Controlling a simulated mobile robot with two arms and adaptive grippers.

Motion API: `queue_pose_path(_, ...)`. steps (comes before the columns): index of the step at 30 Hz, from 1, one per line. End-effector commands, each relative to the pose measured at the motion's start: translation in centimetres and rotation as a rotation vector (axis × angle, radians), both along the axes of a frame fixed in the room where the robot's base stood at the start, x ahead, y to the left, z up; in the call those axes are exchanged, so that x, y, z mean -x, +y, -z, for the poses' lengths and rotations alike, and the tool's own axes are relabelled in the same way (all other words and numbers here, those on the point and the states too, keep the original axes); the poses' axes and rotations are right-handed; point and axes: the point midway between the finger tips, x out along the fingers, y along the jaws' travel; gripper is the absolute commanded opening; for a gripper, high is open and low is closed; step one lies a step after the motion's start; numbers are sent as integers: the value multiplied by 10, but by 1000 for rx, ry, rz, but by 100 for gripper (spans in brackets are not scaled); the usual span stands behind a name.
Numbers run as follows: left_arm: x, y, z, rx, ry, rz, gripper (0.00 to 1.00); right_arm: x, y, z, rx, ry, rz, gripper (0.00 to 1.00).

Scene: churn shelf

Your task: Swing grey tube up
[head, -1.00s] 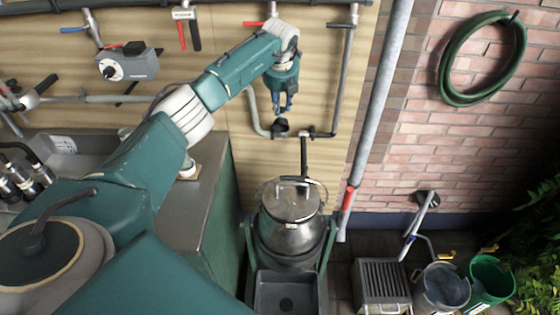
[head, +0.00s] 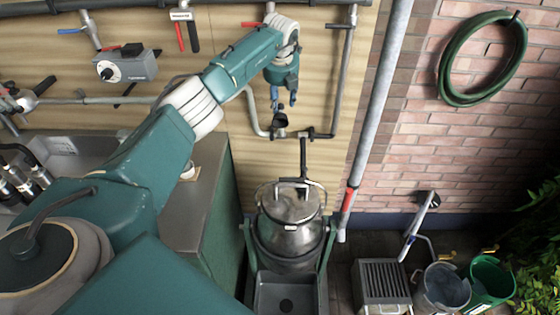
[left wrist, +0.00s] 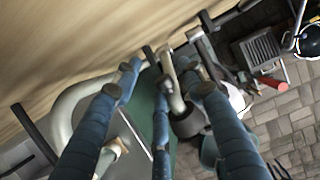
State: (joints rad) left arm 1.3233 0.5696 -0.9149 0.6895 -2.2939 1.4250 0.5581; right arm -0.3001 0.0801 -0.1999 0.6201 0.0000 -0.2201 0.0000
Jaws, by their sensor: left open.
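A pale grey tube (head: 252,112) hangs on the wooden wall and curves at its lower end toward a black cup-shaped end (head: 280,121). In the left wrist view a pale grey tube (left wrist: 174,82) shows between my blue fingers, and a bent pale pipe (left wrist: 66,105) lies behind the left finger. My left gripper (head: 283,101) points down just above the black end, its fingers apart. It looks open, and the wrist view shows no clear grip. I cannot tell whether a finger touches the tube. My right gripper is not in view.
A lidded metal churn (head: 290,235) stands in a green frame below. A grey pipe with a red band (head: 375,110) slants in front of the brick wall. A steel counter (head: 196,205) is at the left. A grey bucket (head: 444,288) and a green bucket (head: 490,283) stand at lower right.

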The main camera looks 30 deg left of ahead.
Motion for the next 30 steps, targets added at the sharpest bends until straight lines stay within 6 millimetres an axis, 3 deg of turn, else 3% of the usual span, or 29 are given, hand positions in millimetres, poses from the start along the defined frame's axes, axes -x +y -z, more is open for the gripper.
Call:
queue_pose_path(1, 1, -1, -9, 1, -2, 2, 41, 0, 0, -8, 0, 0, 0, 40)
queue_pose_path(18, 14, -9, -52, 1, -3, 1, 41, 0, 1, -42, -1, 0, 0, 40)
queue_pose_path(30, 18, -12, -59, 1, -1, -1, 41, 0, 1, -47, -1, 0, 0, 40)
